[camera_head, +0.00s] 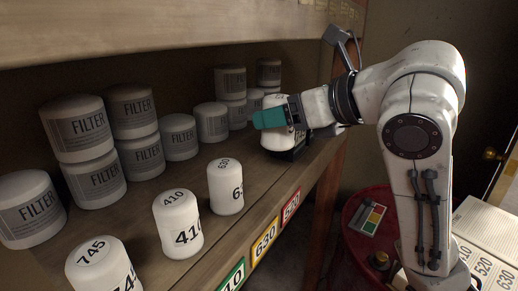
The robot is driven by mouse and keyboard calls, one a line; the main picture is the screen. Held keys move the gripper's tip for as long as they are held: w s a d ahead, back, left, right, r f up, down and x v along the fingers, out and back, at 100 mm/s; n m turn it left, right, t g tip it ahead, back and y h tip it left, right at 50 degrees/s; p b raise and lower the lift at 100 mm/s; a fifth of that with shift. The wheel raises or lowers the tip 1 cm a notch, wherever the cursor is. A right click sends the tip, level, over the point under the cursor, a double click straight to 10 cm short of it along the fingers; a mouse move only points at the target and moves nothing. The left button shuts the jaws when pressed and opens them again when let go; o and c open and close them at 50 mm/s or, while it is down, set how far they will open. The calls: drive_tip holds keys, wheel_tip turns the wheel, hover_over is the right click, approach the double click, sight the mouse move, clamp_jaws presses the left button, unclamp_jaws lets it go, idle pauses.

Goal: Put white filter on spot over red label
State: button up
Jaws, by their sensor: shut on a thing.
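My gripper (277,116), with teal finger pads, is at the far part of the wooden shelf and shut on a white filter (275,139). The filter looks upright, low over the shelf, with something dark at its base. Its number is hidden, and I cannot tell whether it touches the shelf. The red label (291,205) reading 520 is on the shelf's front edge, nearer the camera than the held filter. White filters marked 630 (226,188) and 410 (178,225) stand behind the label row.
A filter marked 745 (100,268) stands at the near left. Several grey-labelled filters, some stacked, line the back. A yellow label (265,240) and a green label (232,277) follow along the edge. A red drum (355,235) stands below at right. The upper shelf (150,30) hangs overhead.

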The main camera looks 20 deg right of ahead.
drive_tip(key=w+f, duration=0.1)
drive_tip(key=f, duration=0.1)
drive_tip(key=w+a+f, duration=0.1)
drive_tip(key=w, duration=0.1)
drive_tip(key=w+f+p, duration=0.1)
drive_tip(key=w+f, duration=0.1)
drive_tip(key=shift+a+f, duration=0.25)
drive_tip(key=shift+f, duration=0.1)
drive_tip(key=f, duration=0.3)
drive_tip(key=shift+w+f, duration=0.1)
drive_tip(key=shift+w, duration=0.1)
drive_tip(key=shift+f, duration=0.15)
drive_tip(key=shift+f, duration=0.25)
drive_tip(key=o, duration=1.3)
drive_tip(key=shift+o, duration=0.2)
drive_tip(key=shift+r, duration=0.2)
drive_tip(key=b+v, duration=0.2)
drive_tip(key=v, duration=1)
drive_tip(key=shift+b, duration=0.3)
